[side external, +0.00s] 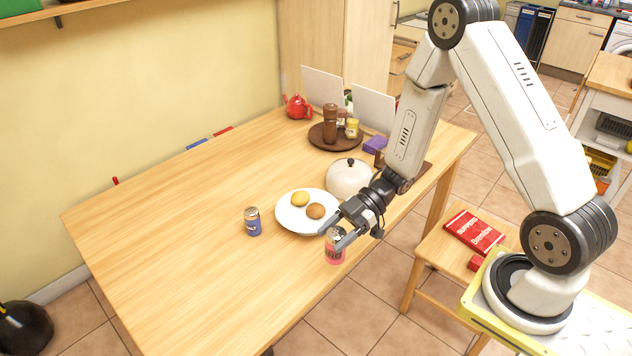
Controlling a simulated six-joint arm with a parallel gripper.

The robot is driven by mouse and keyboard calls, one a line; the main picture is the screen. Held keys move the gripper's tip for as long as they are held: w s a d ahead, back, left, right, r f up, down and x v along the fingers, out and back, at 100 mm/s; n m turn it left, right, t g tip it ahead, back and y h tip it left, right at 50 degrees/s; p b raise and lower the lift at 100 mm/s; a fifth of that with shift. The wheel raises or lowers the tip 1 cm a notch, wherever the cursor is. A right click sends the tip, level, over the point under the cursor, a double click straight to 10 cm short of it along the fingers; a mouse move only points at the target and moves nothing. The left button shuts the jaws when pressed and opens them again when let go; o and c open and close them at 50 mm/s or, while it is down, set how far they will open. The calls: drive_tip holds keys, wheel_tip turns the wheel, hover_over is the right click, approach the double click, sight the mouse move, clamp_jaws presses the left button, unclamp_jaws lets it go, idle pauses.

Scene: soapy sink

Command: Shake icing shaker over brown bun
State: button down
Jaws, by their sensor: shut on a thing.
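A white plate (287,221) lies on the table with a yellow bun (300,199) and a brown bun (315,211) on it. The brown bun is on the plate's right side. My gripper (333,239) is just in front of the plate, with its fingers shut around the upper part of a pink shaker (335,254). The pink shaker looks upright, close to the table's near edge; I cannot tell if its base touches the table. A blue shaker (252,224) stands upright left of the plate. The labels on both shakers are too small to read.
A pale dome lid with a dark knob (349,178) sits behind my gripper. A round brown tray (322,141) with a pepper mill and jars, a red teapot (298,107) and a purple box (375,145) stand at the back. The table's left half (160,220) is clear.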

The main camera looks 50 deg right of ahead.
drive_tip(key=w+d+r+n+t, duration=0.1)
drive_tip(key=w+d+r, duration=0.1)
drive_tip(key=w+d, duration=0.4)
drive_tip(key=w+d+r+n+t, duration=0.1)
drive_tip(key=w+d+r, duration=0.2)
drive_tip(key=w+d, duration=0.4)
drive_tip(key=w, duration=0.7)
drive_tip(key=shift+d+h, duration=0.3)
drive_tip(key=shift+f+n, duration=0.1)
drive_tip(key=shift+n, duration=0.4)
